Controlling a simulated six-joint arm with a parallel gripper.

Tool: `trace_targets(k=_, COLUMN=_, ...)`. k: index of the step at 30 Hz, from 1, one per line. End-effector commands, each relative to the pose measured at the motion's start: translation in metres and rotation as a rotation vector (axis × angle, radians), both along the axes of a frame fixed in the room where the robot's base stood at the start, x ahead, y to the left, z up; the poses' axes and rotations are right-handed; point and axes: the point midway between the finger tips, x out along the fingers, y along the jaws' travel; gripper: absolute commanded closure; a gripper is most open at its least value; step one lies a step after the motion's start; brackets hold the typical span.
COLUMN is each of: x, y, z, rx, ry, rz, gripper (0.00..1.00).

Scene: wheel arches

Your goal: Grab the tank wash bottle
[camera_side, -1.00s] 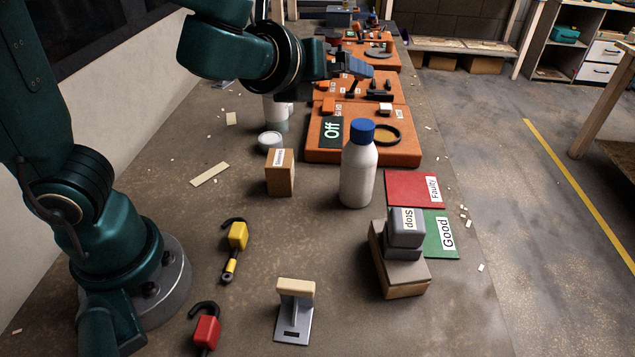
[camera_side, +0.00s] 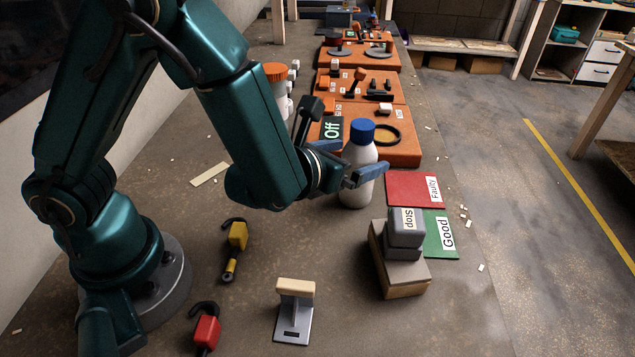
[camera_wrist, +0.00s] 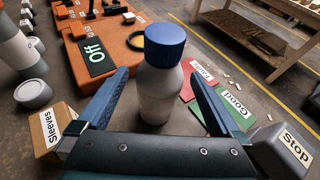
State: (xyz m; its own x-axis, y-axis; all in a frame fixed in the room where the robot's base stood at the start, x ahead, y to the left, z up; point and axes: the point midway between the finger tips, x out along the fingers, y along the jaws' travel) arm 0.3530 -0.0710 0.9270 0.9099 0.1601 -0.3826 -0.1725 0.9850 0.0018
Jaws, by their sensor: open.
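The bottle (camera_side: 356,190) is white with a blue cap and stands upright on the bench in the side view; I see no readable label on it. It also shows in the wrist view (camera_wrist: 158,92), centred ahead of the jaws. My gripper (camera_side: 350,160) is open, with one blue finger on each side of the bottle around its upper body. In the wrist view my gripper (camera_wrist: 160,88) has a visible gap between each finger and the bottle. The near finger hides part of the bottle in the side view.
A grey Stop button (camera_side: 405,228) on a block stands at front right, beside red Faulty (camera_side: 408,190) and green Good (camera_side: 437,222) mats. A Sleeves box (camera_wrist: 48,130) is left of the jaws. Orange fixtures (camera_side: 400,152) lie behind the bottle.

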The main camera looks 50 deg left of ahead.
Motion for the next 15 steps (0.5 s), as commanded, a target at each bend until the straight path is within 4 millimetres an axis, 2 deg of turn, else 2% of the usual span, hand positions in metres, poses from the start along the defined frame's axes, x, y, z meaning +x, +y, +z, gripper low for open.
trace_targets(k=5, x=0.007, y=0.002, z=-0.008, rx=-0.003, ry=0.001, rz=0.002, gripper=0.00)
trace_targets(k=15, x=0.042, y=0.008, z=-0.022, rx=-0.003, ry=-0.001, rz=0.003, gripper=0.00)
